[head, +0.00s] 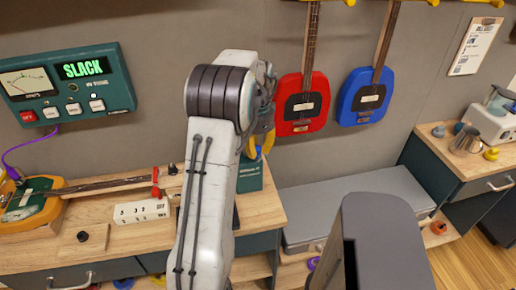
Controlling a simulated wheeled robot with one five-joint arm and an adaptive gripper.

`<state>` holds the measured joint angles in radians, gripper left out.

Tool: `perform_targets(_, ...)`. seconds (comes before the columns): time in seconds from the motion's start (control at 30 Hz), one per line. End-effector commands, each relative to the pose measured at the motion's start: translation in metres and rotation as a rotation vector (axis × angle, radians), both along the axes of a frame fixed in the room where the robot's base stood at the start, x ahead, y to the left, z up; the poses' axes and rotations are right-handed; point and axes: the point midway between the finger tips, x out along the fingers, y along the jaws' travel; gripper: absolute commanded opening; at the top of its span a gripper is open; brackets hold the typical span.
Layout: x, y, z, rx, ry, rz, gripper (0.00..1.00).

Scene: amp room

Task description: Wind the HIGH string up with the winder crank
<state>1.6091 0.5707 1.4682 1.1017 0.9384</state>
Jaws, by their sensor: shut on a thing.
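My gripper (262,142) is mostly hidden behind my white arm, above the right part of the workbench. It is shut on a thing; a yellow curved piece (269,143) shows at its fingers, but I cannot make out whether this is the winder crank. A stringed instrument with a yellow and green body (36,203) lies on the bench at the left. Its dark neck (110,184) runs right toward a red piece (155,184) near the head end. The single strings and the HIGH label cannot be told apart. The green wall meter (68,85) reads SLACK.
A white block with markings (143,211) and a dark round knob (82,237) sit on the bench front. A dark green box (250,178) stands behind my arm. Red (301,104) and blue (368,97) guitars hang on the wall. A grey bench (355,200) lies right.

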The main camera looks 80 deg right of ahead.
Motion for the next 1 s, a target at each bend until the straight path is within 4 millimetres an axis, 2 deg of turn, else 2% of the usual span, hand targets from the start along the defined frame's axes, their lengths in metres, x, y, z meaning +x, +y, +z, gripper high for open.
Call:
perform_targets(0.33,0.000,0.002,-0.003,0.009,0.000,0.000,0.00)
perform_targets(0.37,0.000,0.002,-0.003,0.009,0.000,0.000,0.25)
perform_targets(0.6,0.000,0.001,-0.001,0.004,0.000,0.000,0.46)
perform_targets(0.87,0.000,0.000,0.000,0.001,0.000,0.000,0.47)
perform_targets(1.0,0.000,0.000,0.007,-0.001,0.000,0.000,0.47)
